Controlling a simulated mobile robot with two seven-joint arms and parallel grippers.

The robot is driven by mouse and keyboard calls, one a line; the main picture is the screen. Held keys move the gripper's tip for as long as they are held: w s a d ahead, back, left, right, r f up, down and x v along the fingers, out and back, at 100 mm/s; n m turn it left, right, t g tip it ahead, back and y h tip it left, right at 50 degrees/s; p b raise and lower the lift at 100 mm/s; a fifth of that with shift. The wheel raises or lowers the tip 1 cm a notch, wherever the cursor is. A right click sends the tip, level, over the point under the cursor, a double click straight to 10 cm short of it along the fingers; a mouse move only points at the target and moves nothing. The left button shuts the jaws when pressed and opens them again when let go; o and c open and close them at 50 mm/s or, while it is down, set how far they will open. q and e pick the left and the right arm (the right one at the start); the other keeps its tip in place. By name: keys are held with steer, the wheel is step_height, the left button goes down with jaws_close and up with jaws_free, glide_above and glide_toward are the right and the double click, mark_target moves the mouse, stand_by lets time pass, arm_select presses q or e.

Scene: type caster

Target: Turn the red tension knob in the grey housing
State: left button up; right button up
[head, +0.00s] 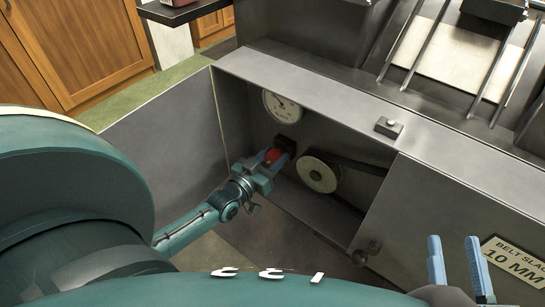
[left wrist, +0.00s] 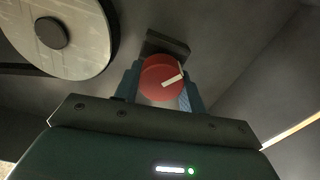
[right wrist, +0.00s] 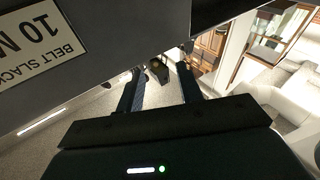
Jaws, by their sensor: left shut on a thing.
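The red tension knob (head: 272,154) sits inside the open grey housing (head: 300,75), below a round dial gauge (head: 282,106). In the left wrist view the knob (left wrist: 162,78) is round, with a white pointer line slanting towards the right. A dark block (left wrist: 166,44) is behind it. My left gripper (head: 268,160) reaches into the housing, its fingers on either side of the knob, shut on it. My right gripper (head: 458,262) is open and empty in front of the housing's right part; its spread fingers also show in the right wrist view (right wrist: 160,92).
A pale pulley (head: 319,172) with a dark belt is close to the right of the knob. An open door panel (head: 165,130) stands to the left. A label (head: 515,262) reads "BELT SLACK 10 MM". A small block (head: 388,127) sits on the housing's top.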

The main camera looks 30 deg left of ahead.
arm_select(q)
steer(key=shift+r+n+p, duration=0.15)
steer(key=shift+n+p, duration=0.35)
steer(key=shift+n, duration=0.9)
steer(key=shift+n+p, duration=0.3)
steer(key=shift+n, duration=0.5)
steer(key=o, duration=0.9)
steer(key=shift+o, duration=0.2)
arm_select(e)
steer(key=shift+d, duration=0.15)
